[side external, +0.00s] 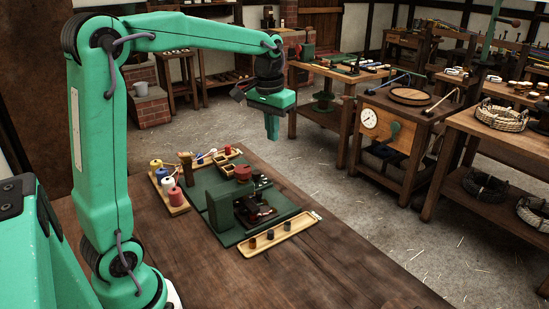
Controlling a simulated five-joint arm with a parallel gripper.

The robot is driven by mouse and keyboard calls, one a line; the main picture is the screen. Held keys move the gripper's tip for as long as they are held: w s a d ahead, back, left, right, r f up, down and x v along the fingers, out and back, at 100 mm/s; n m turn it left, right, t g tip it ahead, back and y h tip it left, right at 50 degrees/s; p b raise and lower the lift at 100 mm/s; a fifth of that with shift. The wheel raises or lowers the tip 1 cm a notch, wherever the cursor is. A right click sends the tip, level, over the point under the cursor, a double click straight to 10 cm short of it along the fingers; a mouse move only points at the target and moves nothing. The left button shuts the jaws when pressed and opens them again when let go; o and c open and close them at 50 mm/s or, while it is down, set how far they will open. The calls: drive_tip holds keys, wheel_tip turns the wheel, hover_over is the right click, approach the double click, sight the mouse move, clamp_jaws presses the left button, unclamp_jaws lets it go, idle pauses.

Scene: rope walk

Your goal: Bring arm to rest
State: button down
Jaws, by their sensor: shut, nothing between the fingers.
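My gripper (272,126) hangs at the end of my green arm, pointing down. Its fingers are shut and hold nothing.
The table's right front is clear. Workbenches stand beyond the floor.

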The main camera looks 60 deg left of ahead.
drive_tip(key=s+d+f+m+t, duration=0.1)
drive_tip(key=s+d+t, duration=0.1)
drive_tip(key=s+d, duration=0.3)
drive_tip(key=s+d+f+m+t, duration=0.1)
drive_tip(key=s+d, duration=0.4)
drive_tip(key=s, duration=0.8)
drive_tip(key=shift+s+d+m+t, duration=0.15)
drive_tip(key=shift+s+m+t, duration=0.1)
drive_tip(key=shift+m+t, duration=0.4)
